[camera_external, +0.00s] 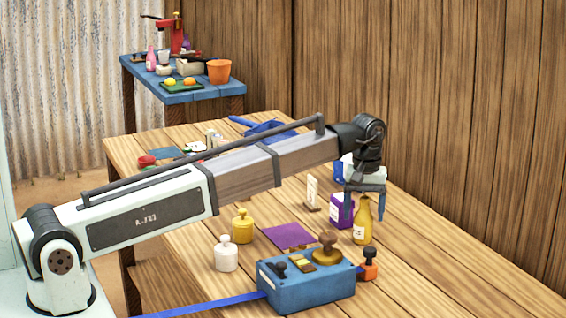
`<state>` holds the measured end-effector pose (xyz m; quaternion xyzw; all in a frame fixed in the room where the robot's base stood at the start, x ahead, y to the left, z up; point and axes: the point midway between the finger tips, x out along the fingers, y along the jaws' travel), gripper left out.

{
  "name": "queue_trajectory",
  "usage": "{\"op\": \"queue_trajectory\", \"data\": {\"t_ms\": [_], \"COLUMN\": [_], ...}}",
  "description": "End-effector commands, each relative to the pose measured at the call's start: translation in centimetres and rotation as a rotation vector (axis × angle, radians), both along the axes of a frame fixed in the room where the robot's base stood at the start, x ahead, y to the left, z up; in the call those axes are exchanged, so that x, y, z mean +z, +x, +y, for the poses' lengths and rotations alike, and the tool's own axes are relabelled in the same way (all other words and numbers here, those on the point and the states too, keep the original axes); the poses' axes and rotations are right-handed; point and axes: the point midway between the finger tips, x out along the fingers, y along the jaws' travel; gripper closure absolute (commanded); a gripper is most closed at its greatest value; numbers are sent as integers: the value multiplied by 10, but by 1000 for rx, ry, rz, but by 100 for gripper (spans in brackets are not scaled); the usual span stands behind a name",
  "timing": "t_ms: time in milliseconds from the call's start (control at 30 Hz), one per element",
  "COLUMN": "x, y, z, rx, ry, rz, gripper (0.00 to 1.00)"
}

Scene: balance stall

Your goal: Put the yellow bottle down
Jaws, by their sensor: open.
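The yellow bottle (363,222) stands upright on the wooden table, toward the right side. My gripper (364,210) is above and around the bottle's neck in this view, with its blue fingers pointing down. The fingers are apart, and I cannot tell whether either one touches the bottle. The bottle's base appears to rest on the table.
A purple box (341,211) stands close left of the bottle. The table's right front is clear.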

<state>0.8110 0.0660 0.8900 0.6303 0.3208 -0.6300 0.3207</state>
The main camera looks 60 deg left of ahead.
Motion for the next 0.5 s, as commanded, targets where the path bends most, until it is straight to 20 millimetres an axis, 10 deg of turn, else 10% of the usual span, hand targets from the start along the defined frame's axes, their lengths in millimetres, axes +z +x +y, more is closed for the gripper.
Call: {"op": "queue_trajectory", "data": {"t_ms": [500], "x": [46], "y": [1], "z": [0], "rx": [0], "ry": [0], "rz": [-1], "gripper": [24]}}
